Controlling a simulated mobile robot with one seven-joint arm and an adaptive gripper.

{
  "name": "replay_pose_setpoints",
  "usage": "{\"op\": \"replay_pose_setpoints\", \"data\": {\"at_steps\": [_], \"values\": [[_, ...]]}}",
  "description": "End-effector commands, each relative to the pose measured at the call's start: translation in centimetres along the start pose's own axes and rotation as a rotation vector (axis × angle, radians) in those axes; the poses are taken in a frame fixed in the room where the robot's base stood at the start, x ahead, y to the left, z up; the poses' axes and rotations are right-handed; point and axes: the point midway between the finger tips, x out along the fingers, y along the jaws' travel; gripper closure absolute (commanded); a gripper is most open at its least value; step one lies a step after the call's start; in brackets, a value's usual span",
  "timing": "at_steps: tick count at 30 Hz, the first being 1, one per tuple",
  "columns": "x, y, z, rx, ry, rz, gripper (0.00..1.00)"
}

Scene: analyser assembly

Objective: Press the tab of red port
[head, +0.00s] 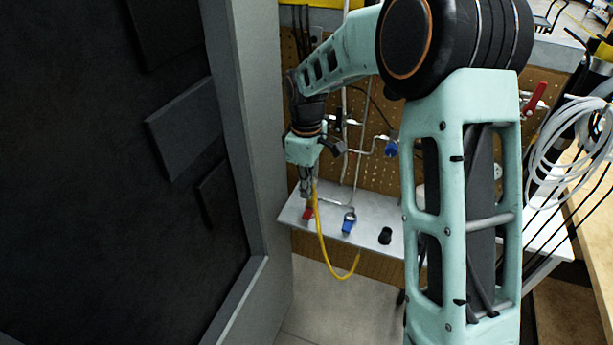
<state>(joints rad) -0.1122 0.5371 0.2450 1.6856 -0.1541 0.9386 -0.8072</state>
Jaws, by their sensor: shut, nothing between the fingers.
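The red port (308,212) is a small red piece on the white shelf, near the shelf's left end. My gripper (307,196) points down right above it, with its fingertips at or very near the red port. I cannot tell whether they touch. The fingers are shut with nothing held between them. A yellow hose (321,235) runs down beside the gripper and loops below the shelf edge. The tab of the red port is too small and partly hidden by the fingers to make out.
A blue port (348,222) and a black port (385,236) stand farther right on the white shelf (372,222). A pegboard (375,120) with pipes and valves is behind. A large dark panel in a grey frame (258,150) stands close on the left. A coiled white cable (570,140) hangs at right.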

Motion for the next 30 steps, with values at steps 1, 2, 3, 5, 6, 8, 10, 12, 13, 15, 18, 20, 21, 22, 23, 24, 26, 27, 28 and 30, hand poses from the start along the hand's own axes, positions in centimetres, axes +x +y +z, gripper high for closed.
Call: {"op": "replay_pose_setpoints", "data": {"at_steps": [1,2,3,5,6,8,10,12,13,15,18,20,21,22,23,24,26,27,28,30], "values": [[1.3,-0.1,0.1,-0.001,-0.003,-0.004,1.00],[1.9,-0.1,0.1,-0.001,-0.002,-0.003,1.00],[2.7,-0.1,0.1,0.000,-0.003,-0.004,1.00],[3.7,-0.1,0.1,0.000,-0.002,-0.003,1.00],[4.4,-0.1,0.1,0.000,-0.002,-0.003,1.00],[5.2,-0.1,0.0,0.000,-0.001,-0.003,1.00],[5.9,-0.1,0.0,-0.001,0.000,-0.001,1.00],[6.4,0.0,0.0,-0.001,0.001,-0.001,1.00],[6.6,0.0,0.0,0.000,0.001,0.000,1.00],[6.8,0.0,-0.1,0.000,0.002,0.001,1.00],[7.0,0.0,0.0,0.000,0.002,0.001,1.00],[7.0,0.0,0.0,0.000,0.002,0.001,1.00],[7.0,0.0,0.0,0.000,0.002,0.001,1.00],[6.9,0.0,0.0,0.000,0.002,0.001,1.00],[6.9,0.0,0.0,0.000,0.002,0.001,1.00],[6.9,0.0,0.0,0.000,0.002,0.001,1.00],[7.0,0.0,0.0,0.000,0.002,0.001,1.00],[7.3,0.0,0.0,0.000,0.001,0.001,1.00],[7.5,0.0,0.0,0.000,0.001,0.000,1.00],[8.3,0.0,0.0,0.000,0.000,0.000,1.00]]}}
